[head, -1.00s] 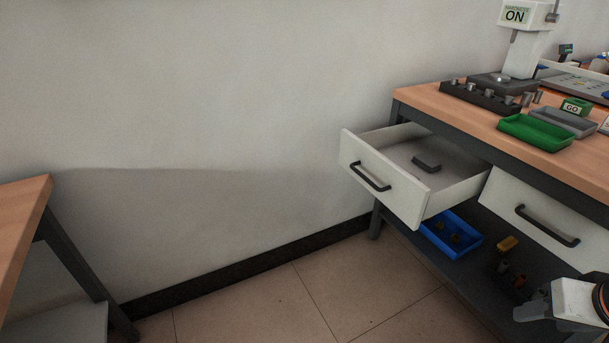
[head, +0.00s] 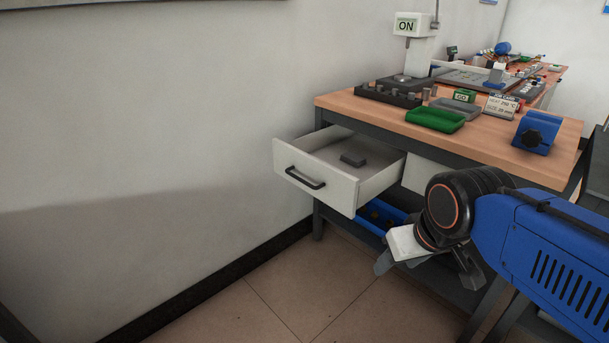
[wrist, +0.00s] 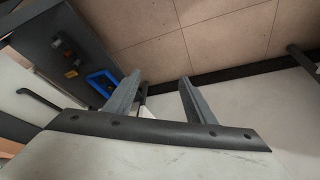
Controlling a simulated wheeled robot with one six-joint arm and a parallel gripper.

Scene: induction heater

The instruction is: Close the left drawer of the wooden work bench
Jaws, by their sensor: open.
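The left drawer (head: 330,185) of the wooden work bench (head: 345,104) is white, with a black handle (head: 305,178). It stands pulled well out in the head view, with a small dark grey block (head: 353,159) inside. My gripper (head: 425,264) is to the right of the drawer and lower in the head view, not visibly touching it. In the wrist view, the two grey fingers of my gripper (wrist: 160,92) are spread apart. A pale edge shows between them; I cannot tell whether it is the drawer.
A blue bin (head: 382,212) sits on the lower shelf; it also shows in the wrist view (wrist: 103,83). The right drawer front (head: 427,180) is partly hidden by my arm. A green tray (head: 436,119) stands on the bench top. Tiled floor in front of the left drawer is clear.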

